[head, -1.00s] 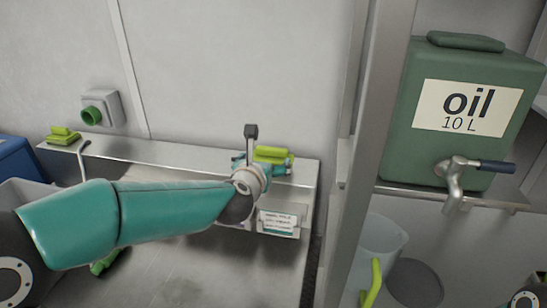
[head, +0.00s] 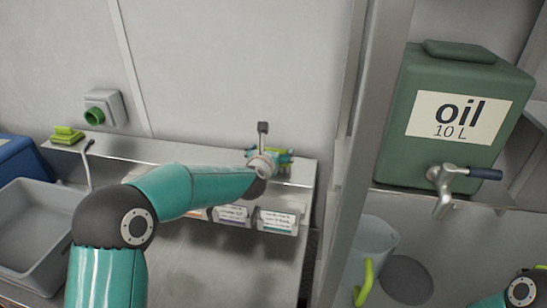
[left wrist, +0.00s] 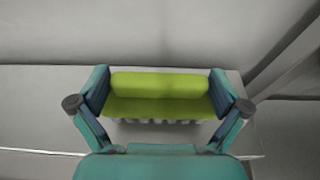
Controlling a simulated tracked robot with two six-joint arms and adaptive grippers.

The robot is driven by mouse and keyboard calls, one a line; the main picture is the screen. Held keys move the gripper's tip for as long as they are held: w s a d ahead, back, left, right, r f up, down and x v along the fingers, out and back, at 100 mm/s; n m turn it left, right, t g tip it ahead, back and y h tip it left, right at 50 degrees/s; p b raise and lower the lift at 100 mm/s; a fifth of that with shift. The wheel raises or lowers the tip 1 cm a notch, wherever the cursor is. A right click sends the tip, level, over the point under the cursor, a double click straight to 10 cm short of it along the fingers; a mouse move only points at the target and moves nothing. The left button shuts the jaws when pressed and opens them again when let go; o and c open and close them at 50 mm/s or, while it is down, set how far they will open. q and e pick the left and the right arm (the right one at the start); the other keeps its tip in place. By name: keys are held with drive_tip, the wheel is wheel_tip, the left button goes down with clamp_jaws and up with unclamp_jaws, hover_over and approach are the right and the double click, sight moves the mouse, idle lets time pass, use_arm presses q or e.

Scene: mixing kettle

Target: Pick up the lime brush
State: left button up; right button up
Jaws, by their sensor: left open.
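The lime brush (left wrist: 160,86) lies on the metal ledge, its lime block up and pale bristles showing along its near lower edge. In the head view it is mostly hidden behind my left gripper (head: 272,157), at the ledge's right end. My left gripper is open. In the left wrist view its two teal fingers stand at the brush's two ends, close to it; I cannot tell whether they touch. My right gripper is not in view; only part of that arm shows at the lower right.
Another lime object (head: 66,135) sits at the ledge's left end. A grey basin (head: 35,232) is at the left. Labelled bins (head: 277,221) hang below the ledge. A metal post (head: 362,150) and the green oil container (head: 455,110) stand to the right.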

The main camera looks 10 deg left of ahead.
use_arm(q)
drive_tip(key=c, duration=1.1)
drive_tip(key=shift+o, duration=0.2)
drive_tip(key=shift+r, duration=0.2)
drive_tip(key=shift+r, duration=0.55)
wheel_tip(320, 180, up, 14)
drive_tip(key=p, duration=0.6)
wheel_tip(320, 180, up, 5)
hover_over(272, 148)
drive_tip(key=shift+s+f+b, duration=0.1)
drive_tip(key=shift+f+b, duration=0.1)
drive_tip(key=shift+b, duration=0.15)
